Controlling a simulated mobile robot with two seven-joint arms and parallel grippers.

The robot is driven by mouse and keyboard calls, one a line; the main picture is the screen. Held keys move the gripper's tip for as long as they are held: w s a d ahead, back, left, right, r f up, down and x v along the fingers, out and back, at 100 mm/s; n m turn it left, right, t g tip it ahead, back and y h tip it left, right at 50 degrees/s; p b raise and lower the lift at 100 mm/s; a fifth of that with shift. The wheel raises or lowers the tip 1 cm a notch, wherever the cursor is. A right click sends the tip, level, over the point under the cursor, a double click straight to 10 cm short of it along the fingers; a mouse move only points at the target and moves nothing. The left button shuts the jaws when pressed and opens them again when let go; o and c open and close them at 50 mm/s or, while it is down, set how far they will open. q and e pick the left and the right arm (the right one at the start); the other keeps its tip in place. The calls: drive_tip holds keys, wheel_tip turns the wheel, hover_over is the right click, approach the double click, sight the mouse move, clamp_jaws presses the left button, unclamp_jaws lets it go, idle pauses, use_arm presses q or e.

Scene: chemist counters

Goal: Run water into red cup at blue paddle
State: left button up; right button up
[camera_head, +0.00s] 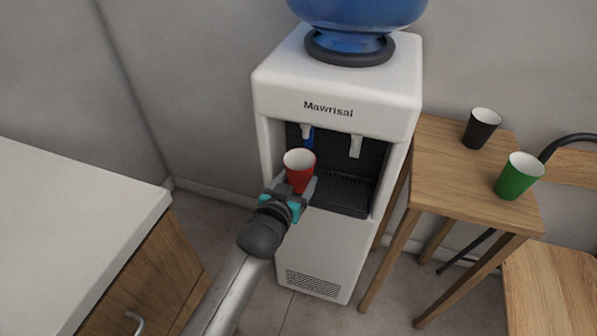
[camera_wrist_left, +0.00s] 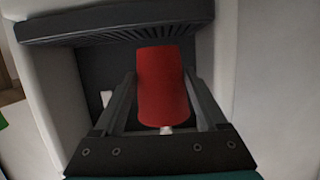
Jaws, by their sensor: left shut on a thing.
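My left gripper (camera_head: 290,187) is shut on the red cup (camera_head: 299,172), which has a white inside and is held with its open mouth up. The cup is in front of the dispenser bay of the white water dispenser (camera_head: 337,94), below and close to the blue paddle (camera_head: 309,139). I cannot tell whether cup and paddle touch. In the left wrist view the red cup (camera_wrist_left: 162,85) sits between the two fingers of the left gripper (camera_wrist_left: 163,100). The cup's contents cannot be made out. My right gripper is not in view.
A white paddle (camera_head: 355,146) hangs to the right of the blue one, above the drip tray (camera_head: 343,194). A black cup (camera_head: 481,128) and a green cup (camera_head: 518,176) stand on the wooden table (camera_head: 445,178). A white counter (camera_head: 70,225) is at the left.

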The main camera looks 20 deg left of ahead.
use_arm(q)
drive_tip(key=shift+s, duration=0.3)
drive_tip(key=shift+s, duration=0.1)
idle(0.5)
drive_tip(key=s+p, duration=0.5)
drive_tip(key=s, duration=0.4)
drive_tip(key=shift+s+a, duration=0.2)
drive_tip(key=shift+s, duration=0.2)
idle(1.1)
